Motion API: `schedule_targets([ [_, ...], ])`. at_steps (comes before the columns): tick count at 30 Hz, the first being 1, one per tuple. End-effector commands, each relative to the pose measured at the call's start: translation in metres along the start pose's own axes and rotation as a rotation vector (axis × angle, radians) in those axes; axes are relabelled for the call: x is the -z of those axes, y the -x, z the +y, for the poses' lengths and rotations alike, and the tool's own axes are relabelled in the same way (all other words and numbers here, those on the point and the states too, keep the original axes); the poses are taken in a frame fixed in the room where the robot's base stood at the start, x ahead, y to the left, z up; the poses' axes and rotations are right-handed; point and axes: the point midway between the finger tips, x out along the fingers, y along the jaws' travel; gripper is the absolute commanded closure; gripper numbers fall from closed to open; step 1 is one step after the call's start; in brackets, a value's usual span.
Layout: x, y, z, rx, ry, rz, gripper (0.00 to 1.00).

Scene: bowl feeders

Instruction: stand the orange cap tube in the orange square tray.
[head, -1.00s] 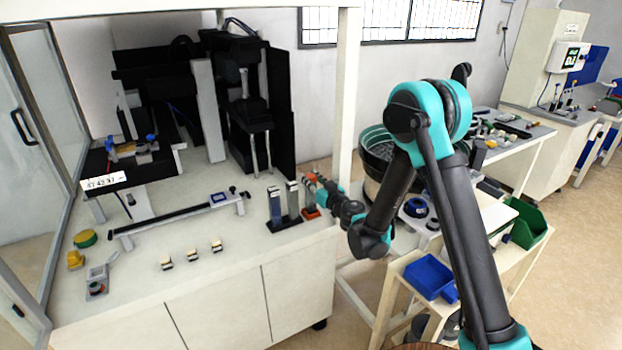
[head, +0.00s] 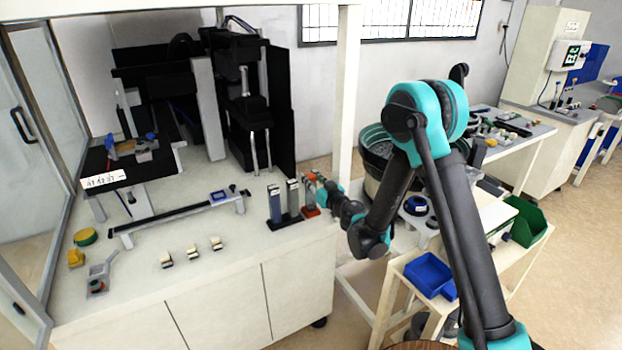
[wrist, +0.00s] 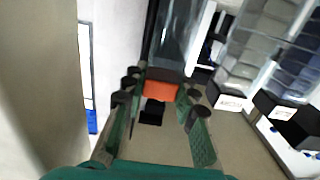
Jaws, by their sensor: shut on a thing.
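My gripper (head: 318,188) is at the front right corner of the white bench, reaching in from the right. In the wrist view my gripper (wrist: 160,108) has its green fingers on either side of the orange cap (wrist: 163,84), shut on the tube. The clear grey body of the orange cap tube (wrist: 175,45) runs upward in that picture. In the head view the tube is upright, partly hidden by my gripper, directly over the orange square tray (head: 312,212). I cannot tell whether its foot touches the tray.
Two other upright tubes, a blue-grey one (head: 274,205) and a pale one (head: 293,198), stand in dark trays close to the left. Several small blocks (head: 191,251) lie on the bench. A white post (head: 346,90) rises close behind my gripper.

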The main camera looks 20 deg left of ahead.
Motion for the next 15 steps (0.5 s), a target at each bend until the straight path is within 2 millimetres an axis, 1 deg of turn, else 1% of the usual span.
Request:
schedule_targets([
  [6,0.0001,0.0,0.0,0.0,0.0,0.0,1.0],
  [7,0.0001,0.0,0.0,0.0,0.0,0.0,0.69],
  [12,0.0001,0.0,0.0,0.0,0.0,0.0,0.48],
  [15,0.0001,0.0,0.0,0.0,0.0,0.0,0.48],
])
